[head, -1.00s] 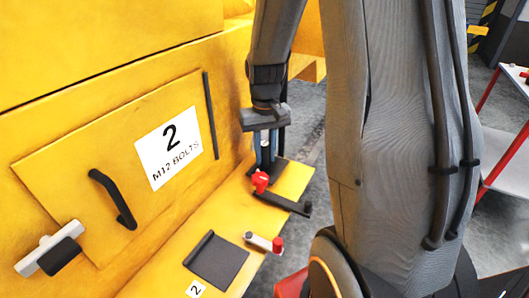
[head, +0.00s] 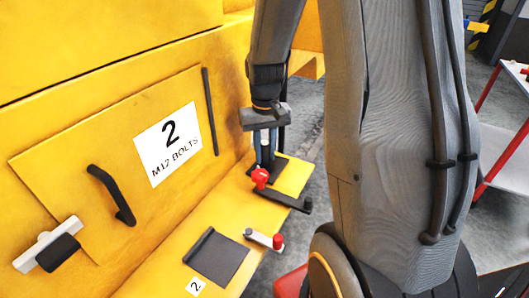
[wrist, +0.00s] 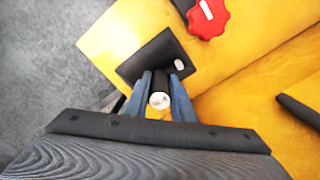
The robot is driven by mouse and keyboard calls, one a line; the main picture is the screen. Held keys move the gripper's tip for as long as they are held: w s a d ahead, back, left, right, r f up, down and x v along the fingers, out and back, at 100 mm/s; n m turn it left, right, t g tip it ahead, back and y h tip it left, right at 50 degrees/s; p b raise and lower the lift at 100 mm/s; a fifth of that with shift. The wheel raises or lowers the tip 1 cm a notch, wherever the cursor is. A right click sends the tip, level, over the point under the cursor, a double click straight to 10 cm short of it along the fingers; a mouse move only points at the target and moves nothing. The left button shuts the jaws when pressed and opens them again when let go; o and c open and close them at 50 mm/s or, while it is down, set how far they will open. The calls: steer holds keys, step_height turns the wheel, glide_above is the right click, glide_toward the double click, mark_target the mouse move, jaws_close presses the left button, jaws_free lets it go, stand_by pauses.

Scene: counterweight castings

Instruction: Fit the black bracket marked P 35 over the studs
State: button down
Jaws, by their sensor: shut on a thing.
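My gripper (wrist: 160,95) points down over the far end of the yellow ledge and is shut on an upright dark post with a pale round top (wrist: 160,100). It also shows in the head view (head: 265,150). The post appears to belong to the black bracket (wrist: 146,56), a flat dark plate under the fingers, also seen in the head view (head: 293,174). A small pale stud end (wrist: 180,64) shows within the plate near its right edge. Other studs are hidden, and no P 35 mark is legible. I cannot tell whether the plate rests flush on the ledge.
A red knob (head: 260,178) on a dark bar (head: 286,201) sits close beside the plate. Nearer are a red-ended clamp (head: 265,239), a dark pad (head: 217,257) and a yellow door (head: 100,180) with a black handle (head: 112,196). The ledge drops off at right.

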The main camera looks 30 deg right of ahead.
steer(key=shift+f, duration=0.1)
stand_by(0.6)
steer(key=c, duration=1.4)
jaws_free()
steer(key=shift+f, duration=0.1)
steer(key=shift+c, duration=0.2)
step_height(320, 180, up, 8)
steer(key=shift+f+b, duration=0.1)
steer(key=shift+b, duration=0.4)
step_height(320, 180, up, 8)
steer(key=p, duration=0.7)
steer(key=s+a+f+n+t+b, duration=0.1)
steer(key=s+a+f+n+b, duration=0.1)
steer(key=s+a+f, duration=0.6)
steer(key=s+a, duration=0.2)
steer(key=s, duration=0.2)
